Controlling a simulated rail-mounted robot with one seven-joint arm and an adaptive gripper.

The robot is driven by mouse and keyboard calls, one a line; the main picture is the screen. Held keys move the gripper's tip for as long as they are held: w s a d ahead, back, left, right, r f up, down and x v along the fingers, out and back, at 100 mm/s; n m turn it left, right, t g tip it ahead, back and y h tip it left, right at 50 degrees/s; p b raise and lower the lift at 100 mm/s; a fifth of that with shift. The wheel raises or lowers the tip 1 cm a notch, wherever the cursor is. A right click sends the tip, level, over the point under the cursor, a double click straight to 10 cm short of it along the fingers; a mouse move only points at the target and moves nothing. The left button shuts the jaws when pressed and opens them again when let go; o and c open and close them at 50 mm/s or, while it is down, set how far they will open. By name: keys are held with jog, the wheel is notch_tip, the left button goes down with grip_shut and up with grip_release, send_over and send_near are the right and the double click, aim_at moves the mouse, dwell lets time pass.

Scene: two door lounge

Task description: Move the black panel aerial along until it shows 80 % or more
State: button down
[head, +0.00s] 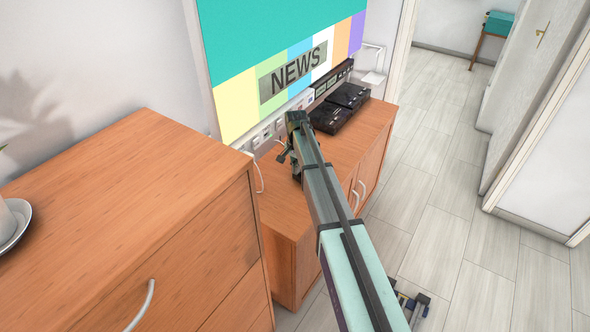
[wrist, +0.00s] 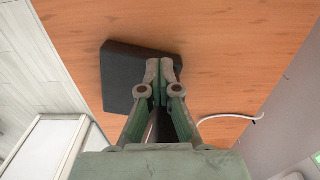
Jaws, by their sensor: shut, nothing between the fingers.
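The black panel aerial (wrist: 125,78) shows in the wrist view as a dark, flat panel on the orange wooden cabinet top. I cannot pick it out in the head view, where my arm covers part of the cabinet. My gripper (wrist: 160,66) is shut and empty, with its fingertips overlapping the right part of the panel in the wrist view. I cannot tell whether they touch it. In the head view my gripper (head: 284,157) is over the left part of the low cabinet. The screen (head: 290,62) shows colour bars and "NEWS"; I can read no percentage.
The low cabinet (head: 372,135) carries black boxes (head: 342,108) at its right. A white cable (head: 258,178) hangs near its left end, and also shows in the wrist view (wrist: 232,117). A taller wooden dresser (head: 130,215) stands at left.

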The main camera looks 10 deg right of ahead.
jog(key=w+d+b, duration=0.1)
jog(key=w+d, duration=0.6)
jog(key=shift+w, duration=0.15)
jog(key=shift+s+a, duration=0.1)
jog(key=shift+s, duration=0.1)
